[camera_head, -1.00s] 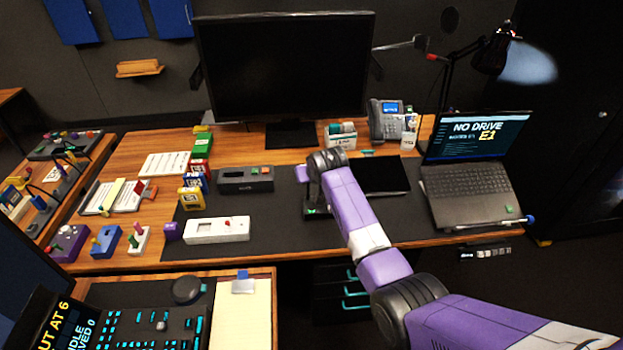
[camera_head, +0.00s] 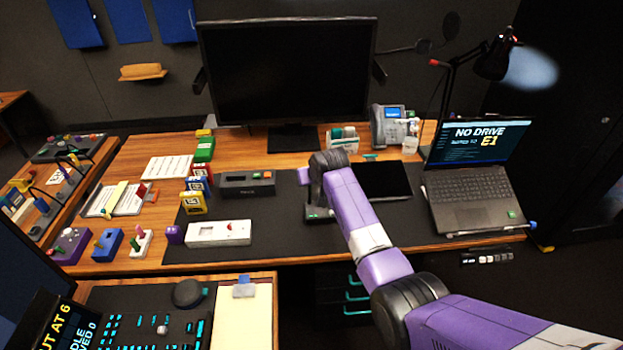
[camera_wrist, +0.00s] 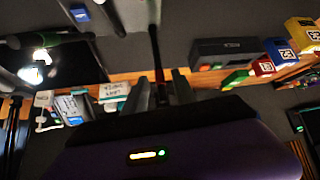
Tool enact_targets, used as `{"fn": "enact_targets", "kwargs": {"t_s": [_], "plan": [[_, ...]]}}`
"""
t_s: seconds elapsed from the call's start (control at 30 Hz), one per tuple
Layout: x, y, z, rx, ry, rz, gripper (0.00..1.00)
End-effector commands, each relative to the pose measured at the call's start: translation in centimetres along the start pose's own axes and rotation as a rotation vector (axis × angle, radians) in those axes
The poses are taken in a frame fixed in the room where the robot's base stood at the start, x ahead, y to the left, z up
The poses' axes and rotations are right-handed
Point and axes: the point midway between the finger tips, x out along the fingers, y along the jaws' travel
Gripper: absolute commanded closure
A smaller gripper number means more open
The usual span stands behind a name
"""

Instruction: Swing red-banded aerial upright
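In the wrist view a thin dark rod with a dull red part low on it, which looks like the red-banded aerial (camera_wrist: 157,62), runs down between the two grey fingers of my gripper (camera_wrist: 163,86). The fingers stand apart with a gap around the rod, and I see no clear grip on it. The rod's upper end in that view meets a dark grey body. In the head view a dark box with a green light (camera_head: 318,213) sits below my wrist. My arm hides the aerial and fingertips there.
A black tablet (camera_head: 385,180) and a laptop (camera_head: 468,192) are to the right. A monitor (camera_head: 287,75) stands behind. Bare dark mat lies between them.

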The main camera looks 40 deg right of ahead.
Motion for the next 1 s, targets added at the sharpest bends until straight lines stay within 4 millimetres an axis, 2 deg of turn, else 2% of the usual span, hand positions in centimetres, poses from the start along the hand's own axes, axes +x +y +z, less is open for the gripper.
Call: {"fn": "enact_targets", "kwargs": {"t_s": [0.17,0.5,0.7,1.0], "plan": [[-0.8,0.0,0.0,0.000,0.000,0.000,0.67],[-5.2,0.0,0.0,-0.001,0.002,0.000,0.67],[-7.2,0.0,0.0,-0.001,0.001,0.000,0.67],[-7.8,0.0,0.0,0.000,0.000,0.000,0.67]]}}
